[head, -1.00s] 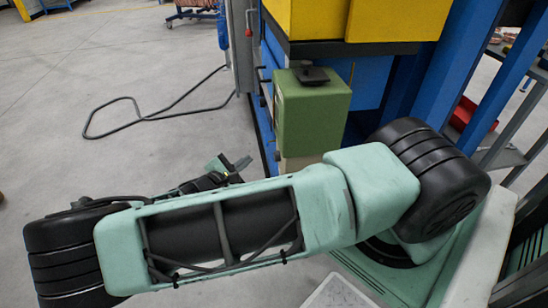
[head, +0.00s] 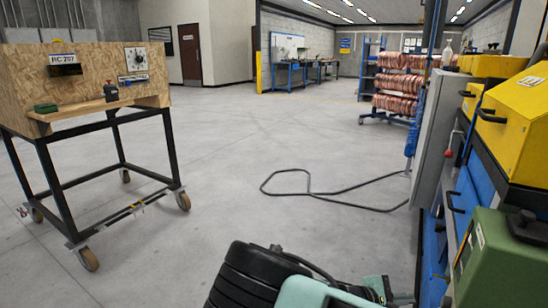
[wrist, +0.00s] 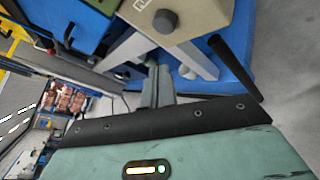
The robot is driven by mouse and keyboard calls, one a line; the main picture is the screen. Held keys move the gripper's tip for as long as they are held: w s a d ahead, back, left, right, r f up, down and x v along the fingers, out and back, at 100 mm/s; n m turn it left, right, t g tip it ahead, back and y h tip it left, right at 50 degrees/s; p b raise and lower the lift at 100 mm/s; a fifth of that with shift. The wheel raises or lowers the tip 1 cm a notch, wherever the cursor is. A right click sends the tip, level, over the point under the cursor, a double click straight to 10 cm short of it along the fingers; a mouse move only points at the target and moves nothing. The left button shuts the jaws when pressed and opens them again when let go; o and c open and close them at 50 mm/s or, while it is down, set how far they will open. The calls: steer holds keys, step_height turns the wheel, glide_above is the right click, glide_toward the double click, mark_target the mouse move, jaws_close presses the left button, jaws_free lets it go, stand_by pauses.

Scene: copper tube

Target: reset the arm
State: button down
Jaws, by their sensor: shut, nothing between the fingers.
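My arm shows at the bottom edge of the head view, with a black joint and a pale green link, mostly cut off by the frame. A small part of my gripper shows beside it at the bottom edge, too cropped there to read its fingers. In the wrist view, my gripper (wrist: 158,72) points away from the camera with its two narrow grey-green fingers together and nothing between them. Behind the fingers are pale legs and a blue surface.
Yellow and blue machinery (head: 515,118) and a green box (head: 495,262) stand close on the right. A wooden wheeled cart (head: 85,85) stands at the left. A black cable (head: 330,192) lies on the otherwise open floor. Copper tube racks (head: 398,85) stand farther back.

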steer(key=s+a+r+m+g+y, duration=0.2)
steer(key=s+a+r+y, duration=0.45)
steer(key=a, duration=0.25)
steer(key=s+a+r+m+g+y, duration=0.2)
steer(key=s+a+r+y, duration=0.4)
steer(key=s+a, duration=0.3)
steer(key=s+a+r+t+y, duration=0.25)
steer(key=s+r, duration=0.45)
steer(key=r, duration=0.4)
step_height(320, 180, up, 20)
steer(key=a+p, duration=0.1)
steer(key=p, duration=1.9)
steer(key=shift+y, duration=0.3)
